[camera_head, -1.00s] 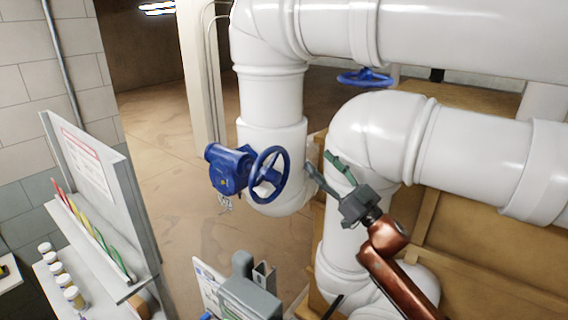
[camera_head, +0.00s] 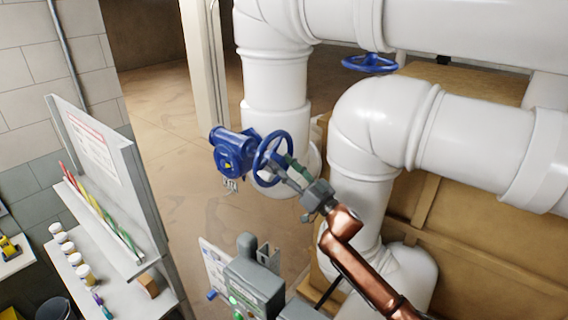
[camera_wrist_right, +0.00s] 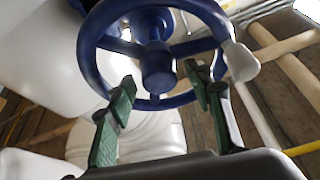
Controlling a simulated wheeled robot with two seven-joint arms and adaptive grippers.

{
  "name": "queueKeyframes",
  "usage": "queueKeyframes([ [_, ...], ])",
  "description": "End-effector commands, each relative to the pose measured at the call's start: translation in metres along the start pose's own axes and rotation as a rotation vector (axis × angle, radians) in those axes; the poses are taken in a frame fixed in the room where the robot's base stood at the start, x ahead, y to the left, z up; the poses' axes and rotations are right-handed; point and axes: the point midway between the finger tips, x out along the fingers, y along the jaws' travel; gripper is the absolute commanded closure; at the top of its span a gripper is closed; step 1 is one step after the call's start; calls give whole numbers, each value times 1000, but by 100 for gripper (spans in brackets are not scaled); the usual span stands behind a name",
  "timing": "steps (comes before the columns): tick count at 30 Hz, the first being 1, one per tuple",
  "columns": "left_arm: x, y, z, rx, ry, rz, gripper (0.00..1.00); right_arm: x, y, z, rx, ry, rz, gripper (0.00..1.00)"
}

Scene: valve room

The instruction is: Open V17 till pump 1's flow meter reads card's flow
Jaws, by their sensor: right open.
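A blue handwheel (camera_head: 272,158) sits on a blue gear-type valve body (camera_head: 233,153) beside a white vertical pipe. A small tag (camera_head: 230,185) hangs below it, too small to read. My right gripper (camera_head: 287,172) is open at the wheel's lower right. In the right wrist view, the wheel (camera_wrist_right: 158,65) fills the upper middle, and a pale knob (camera_wrist_right: 240,62) stands on its right rim. The green-padded fingers (camera_wrist_right: 160,92) are spread apart at the lower rim, overlapping it in the picture; contact is unclear. My left gripper is out of view. No flow reading is legible.
A grey box with a green light (camera_head: 250,290) stands below the wheel, beside a white panel (camera_head: 214,268). A board with a red-headed sheet (camera_head: 93,150) and several small jars (camera_head: 68,248) are at left. Another blue handwheel (camera_head: 369,63) is further back. Thick white pipes (camera_head: 470,130) crowd the right.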

Motion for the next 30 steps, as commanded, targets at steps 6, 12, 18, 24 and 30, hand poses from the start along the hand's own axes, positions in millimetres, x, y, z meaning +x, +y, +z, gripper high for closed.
queueKeyframes([
  [6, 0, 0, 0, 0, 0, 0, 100, 0, 0, 0, -1, 0, 0, 54],
  [12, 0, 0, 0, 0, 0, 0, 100, 0, 0, 0, -1, 0, 0, 68],
  [18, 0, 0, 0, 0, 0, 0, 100, 0, 0, 0, -1, 0, 0, 82],
  [24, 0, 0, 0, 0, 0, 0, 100, 0, 0, 0, -1, 0, -1, 95],
  [30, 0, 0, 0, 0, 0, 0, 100, 0, 0, 0, -1, 1, -1, 100],
])
